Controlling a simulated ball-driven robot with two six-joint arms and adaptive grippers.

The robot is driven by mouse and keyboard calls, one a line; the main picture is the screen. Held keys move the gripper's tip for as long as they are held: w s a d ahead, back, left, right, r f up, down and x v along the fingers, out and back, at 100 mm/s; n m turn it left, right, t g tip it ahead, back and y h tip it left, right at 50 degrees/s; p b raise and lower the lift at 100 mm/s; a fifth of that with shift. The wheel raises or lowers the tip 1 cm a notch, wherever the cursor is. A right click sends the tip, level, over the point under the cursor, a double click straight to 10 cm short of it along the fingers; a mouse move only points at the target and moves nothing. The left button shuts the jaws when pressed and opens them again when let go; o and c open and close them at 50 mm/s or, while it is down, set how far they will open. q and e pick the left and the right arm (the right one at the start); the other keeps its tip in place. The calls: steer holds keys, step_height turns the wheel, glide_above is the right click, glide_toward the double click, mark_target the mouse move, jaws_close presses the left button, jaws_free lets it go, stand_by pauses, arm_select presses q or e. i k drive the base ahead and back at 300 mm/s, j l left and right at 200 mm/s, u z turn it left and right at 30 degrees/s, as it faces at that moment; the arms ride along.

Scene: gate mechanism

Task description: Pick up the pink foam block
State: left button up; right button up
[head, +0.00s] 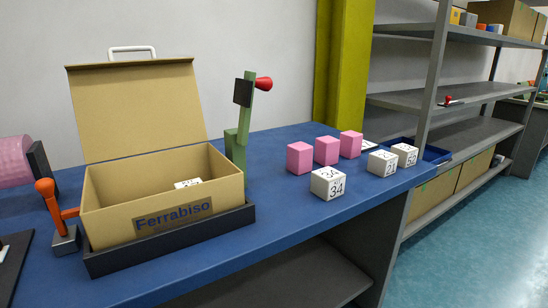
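Three pink foam blocks stand in a row on the blue table, right of the green post. The left pink block (299,158) is nearest the post, the middle pink block (327,151) is beside it, and the right pink block (350,144) is a little farther back. They look alike, and which one the task means cannot be told. All three rest upright on the table with nothing holding them. Neither of my grippers shows in the head view.
White numbered cubes (328,183) stand in front and right of the pink blocks. A blue tray (437,155) lies at the table's right end. An open cardboard box (163,222) sits in a dark tray, beside a green post (239,145) and an orange-handled lever (49,197).

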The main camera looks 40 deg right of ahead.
mark_target(300, 155)
steer(key=z, duration=1.55)
steer(key=i+l+u, duration=0.15)
steer(key=u, duration=0.25)
steer(key=i, duration=0.1)
